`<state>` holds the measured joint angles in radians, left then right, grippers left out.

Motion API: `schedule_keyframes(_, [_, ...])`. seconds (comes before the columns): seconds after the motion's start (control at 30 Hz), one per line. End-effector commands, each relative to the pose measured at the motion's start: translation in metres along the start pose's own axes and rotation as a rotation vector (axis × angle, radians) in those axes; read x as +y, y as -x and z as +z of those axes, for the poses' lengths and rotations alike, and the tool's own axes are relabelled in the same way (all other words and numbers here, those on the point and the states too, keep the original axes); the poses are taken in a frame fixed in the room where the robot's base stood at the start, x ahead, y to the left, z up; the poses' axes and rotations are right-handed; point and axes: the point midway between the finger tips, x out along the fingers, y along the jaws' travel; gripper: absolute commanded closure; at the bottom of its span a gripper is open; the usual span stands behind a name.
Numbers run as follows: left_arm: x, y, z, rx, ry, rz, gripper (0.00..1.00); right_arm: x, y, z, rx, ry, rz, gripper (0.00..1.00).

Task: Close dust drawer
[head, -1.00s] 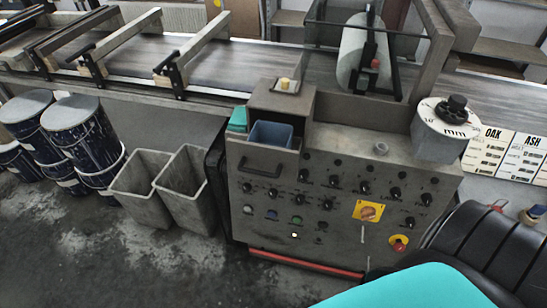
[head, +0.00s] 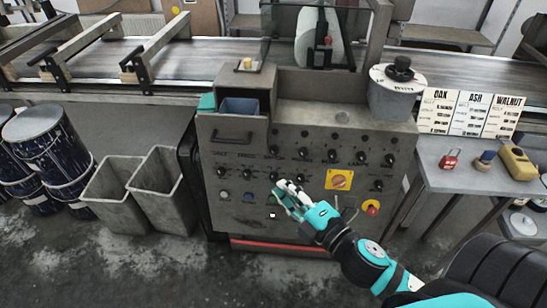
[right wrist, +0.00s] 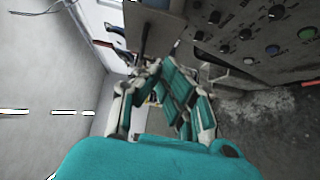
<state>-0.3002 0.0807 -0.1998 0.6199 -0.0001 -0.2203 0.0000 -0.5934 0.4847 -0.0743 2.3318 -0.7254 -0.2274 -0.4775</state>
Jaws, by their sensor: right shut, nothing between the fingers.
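The dust drawer (head: 229,129) is in the upper left of the grey control cabinet (head: 310,160). It stands pulled out, with its open top showing a blue bin (head: 240,107) inside. Its dark bar handle (head: 232,137) is on the front face. My right gripper (head: 279,191) is shut and empty in front of the button panel, below and to the right of the handle, apart from the drawer. Its closed fingers also show in the right wrist view (right wrist: 155,68), with the panel's knobs at upper right. My left gripper is not in view.
Two grey open bins (head: 112,195) stand left of the cabinet, with blue drums (head: 45,140) beyond. A side table (head: 455,175) holds a padlock and a yellow device.

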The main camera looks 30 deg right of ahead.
Motion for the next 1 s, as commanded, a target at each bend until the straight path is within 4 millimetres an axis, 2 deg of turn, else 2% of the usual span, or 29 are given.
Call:
schedule_keyframes(0.1, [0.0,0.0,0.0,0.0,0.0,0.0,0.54,0.015,0.0,-0.005,0.013,0.025,0.028,1.0])
schedule_keyframes(0.27, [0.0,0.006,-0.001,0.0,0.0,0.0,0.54,0.018,-0.014,-0.005,0.014,0.026,0.031,1.0])
schedule_keyframes(0.73, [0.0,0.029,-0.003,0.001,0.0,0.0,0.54,0.021,-0.099,-0.006,0.012,0.023,0.031,1.0])
schedule_keyframes(1.0, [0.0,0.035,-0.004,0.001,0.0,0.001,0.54,0.019,-0.123,0.018,0.011,0.023,0.027,1.0])
